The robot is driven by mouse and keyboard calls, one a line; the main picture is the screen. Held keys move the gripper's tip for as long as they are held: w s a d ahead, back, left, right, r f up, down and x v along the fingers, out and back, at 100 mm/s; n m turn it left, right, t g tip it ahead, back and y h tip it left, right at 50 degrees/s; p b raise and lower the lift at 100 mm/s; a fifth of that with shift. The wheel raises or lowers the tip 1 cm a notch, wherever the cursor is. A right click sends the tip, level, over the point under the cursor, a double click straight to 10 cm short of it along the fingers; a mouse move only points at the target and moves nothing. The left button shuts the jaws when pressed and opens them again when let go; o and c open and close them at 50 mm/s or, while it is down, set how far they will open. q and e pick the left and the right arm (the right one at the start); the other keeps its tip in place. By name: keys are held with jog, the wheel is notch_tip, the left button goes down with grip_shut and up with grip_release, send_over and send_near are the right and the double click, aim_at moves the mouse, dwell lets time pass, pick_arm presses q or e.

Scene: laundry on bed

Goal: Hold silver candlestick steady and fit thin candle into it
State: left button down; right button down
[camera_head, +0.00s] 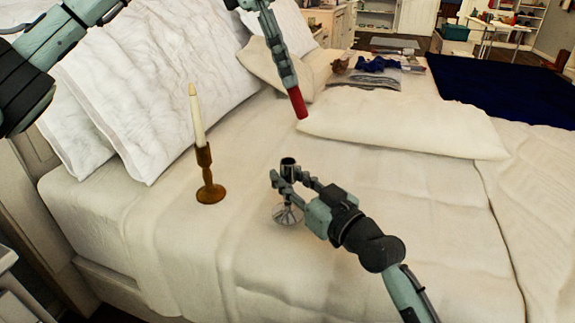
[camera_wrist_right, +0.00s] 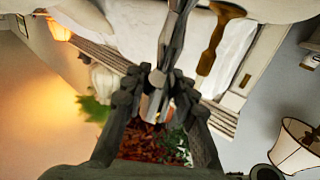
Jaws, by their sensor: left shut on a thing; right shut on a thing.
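The silver candlestick (camera_head: 287,214) stands upright on the bed, with its round base on the cover and its dark cup at the top. My right gripper (camera_head: 283,184) is shut on its stem below the cup. In the right wrist view the candlestick (camera_wrist_right: 174,38) shows between the fingers (camera_wrist_right: 158,80). My left gripper (camera_head: 291,84) is shut on a red candle (camera_head: 299,103), which points downward and slightly tilted. The candle's lower end is apart from the cup, higher in the picture and a little to its right. Its upper part is hidden by the fingers.
A brown candlestick (camera_head: 210,192) with a white candle (camera_head: 196,115) stands on the bed to the left. White pillows (camera_head: 165,75) lean behind it. A flat pillow (camera_head: 400,122) lies to the right. Folded clothes (camera_head: 365,78) lie farther back. The bed's front (camera_head: 190,265) is clear.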

pick_arm(q)
jog(key=shift+s+d+f+y, duration=0.1)
jog(key=shift+d+f+y, duration=0.4)
jog(key=shift+y, duration=0.2)
jog(key=shift+f+y, duration=0.25)
jog(key=shift+y, duration=0.25)
jog(key=shift+a+f+y, duration=0.15)
jog(key=shift+f+y, duration=0.25)
jog(key=shift+y, duration=0.2)
notch_tip(320, 180, down, 10)
jog(key=shift+a, duration=0.1)
jog(key=shift+f, duration=0.1)
jog(key=c, duration=1.5)
grip_release()
jog(key=shift+o, duration=0.2)
